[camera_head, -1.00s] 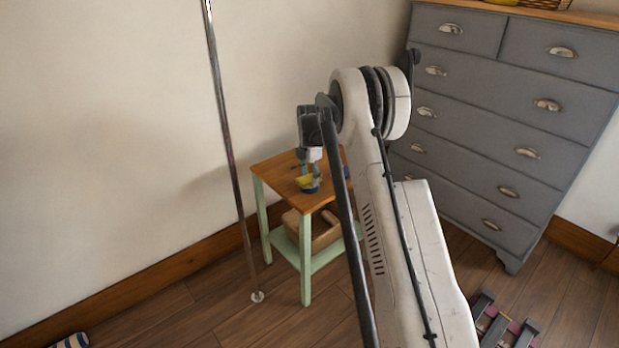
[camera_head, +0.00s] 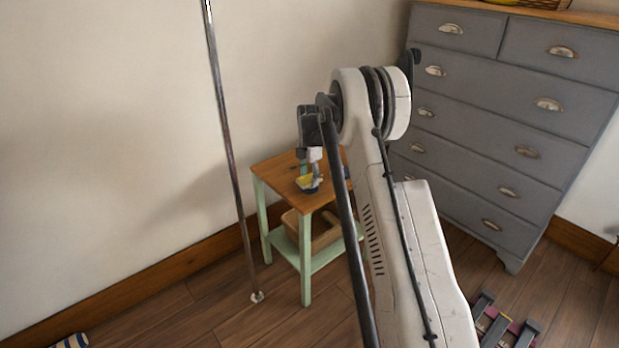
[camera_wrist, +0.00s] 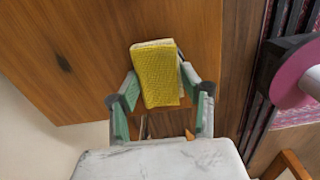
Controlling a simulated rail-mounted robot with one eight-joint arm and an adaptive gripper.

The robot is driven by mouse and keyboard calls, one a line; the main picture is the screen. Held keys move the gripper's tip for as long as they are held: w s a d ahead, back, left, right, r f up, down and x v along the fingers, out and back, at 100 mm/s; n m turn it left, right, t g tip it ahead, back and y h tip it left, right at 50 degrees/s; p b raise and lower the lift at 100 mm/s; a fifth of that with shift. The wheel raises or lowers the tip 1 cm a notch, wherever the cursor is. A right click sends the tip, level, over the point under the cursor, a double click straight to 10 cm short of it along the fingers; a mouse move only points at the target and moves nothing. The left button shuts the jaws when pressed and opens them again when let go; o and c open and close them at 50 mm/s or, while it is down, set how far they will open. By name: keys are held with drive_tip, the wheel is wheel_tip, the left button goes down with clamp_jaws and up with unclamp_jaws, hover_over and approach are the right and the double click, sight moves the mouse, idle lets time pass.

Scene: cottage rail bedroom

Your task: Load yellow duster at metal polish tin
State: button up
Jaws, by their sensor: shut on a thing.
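The yellow duster (camera_wrist: 158,75) is a folded, textured cloth with a pale edge, between the green-padded fingers of my gripper (camera_wrist: 159,84). My gripper is shut on it, over the wooden top of a small side table (camera_head: 275,170). In the head view the duster is a small yellow patch (camera_head: 303,182) under my gripper (camera_head: 309,174), with dark blue just below it. I cannot tell whether that blue is the metal polish tin. Another bit of blue (camera_head: 346,172) shows at the table's right, mostly behind my arm. The gap between duster and tabletop is unclear.
A tan wooden box or basket (camera_head: 322,228) sits on the table's lower shelf. A thin metal pole (camera_head: 229,140) stands left of the table. A grey chest of drawers (camera_head: 500,130) stands to the right. Wooden floor is free in front of the table.

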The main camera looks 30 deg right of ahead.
sight(309, 176)
drive_tip(key=shift+r+p, duration=1.45)
drive_tip(key=shift+r, duration=2.05)
